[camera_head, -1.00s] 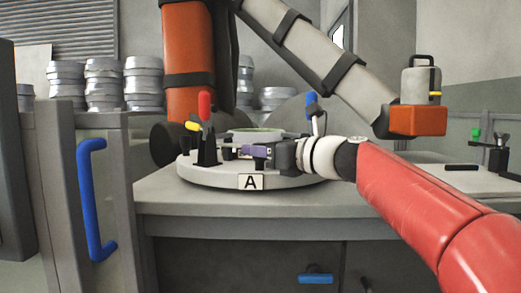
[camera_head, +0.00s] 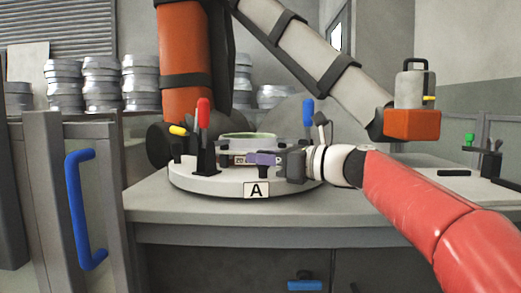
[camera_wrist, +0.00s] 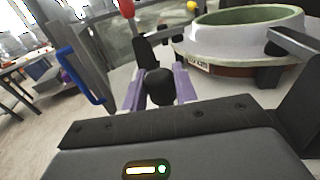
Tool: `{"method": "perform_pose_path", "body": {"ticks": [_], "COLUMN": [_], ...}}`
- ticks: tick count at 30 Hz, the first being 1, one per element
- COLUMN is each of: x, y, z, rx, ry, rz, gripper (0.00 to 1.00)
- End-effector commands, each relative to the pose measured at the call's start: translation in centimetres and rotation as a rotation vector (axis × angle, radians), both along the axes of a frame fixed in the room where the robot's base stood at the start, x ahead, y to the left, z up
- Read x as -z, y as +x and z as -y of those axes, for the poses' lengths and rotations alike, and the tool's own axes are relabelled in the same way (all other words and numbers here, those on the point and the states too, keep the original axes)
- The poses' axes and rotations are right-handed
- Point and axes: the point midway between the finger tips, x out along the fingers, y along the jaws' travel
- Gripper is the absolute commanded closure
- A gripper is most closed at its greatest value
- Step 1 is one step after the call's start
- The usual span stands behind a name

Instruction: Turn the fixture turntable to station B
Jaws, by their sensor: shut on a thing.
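The turntable (camera_head: 215,187) is a round pale disc on the grey bench, with a plate lettered "A" (camera_head: 256,190) on its front rim. A round mould with a pale green rim (camera_head: 248,136) sits on it and also shows in the wrist view (camera_wrist: 245,18). Clamps with a red handle (camera_head: 203,112), a yellow handle (camera_head: 178,130) and a blue handle (camera_head: 308,112) stand around it. My gripper (camera_head: 257,159) is at the front of the disc. In the wrist view its purple fingers are shut on a black peg (camera_wrist: 159,88). No station B mark is visible.
A large orange and grey arm (camera_head: 185,50) stands behind the turntable, its orange end (camera_head: 411,124) hanging at the right. Stacked metal rings (camera_head: 102,85) are at the back left. A blue-handled panel (camera_head: 83,210) is at the left. The bench front (camera_head: 165,215) is clear.

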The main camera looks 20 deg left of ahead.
Motion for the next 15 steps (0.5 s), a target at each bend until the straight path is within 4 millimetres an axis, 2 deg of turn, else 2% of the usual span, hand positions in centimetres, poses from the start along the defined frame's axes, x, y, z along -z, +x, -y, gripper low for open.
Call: {"method": "perform_pose_path", "body": {"ticks": [15], "x": [-0.7], "y": [2.8], "z": [3.7], "rx": [-0.245], "ry": [0.000], "rz": [-0.005], "gripper": [1.00]}}
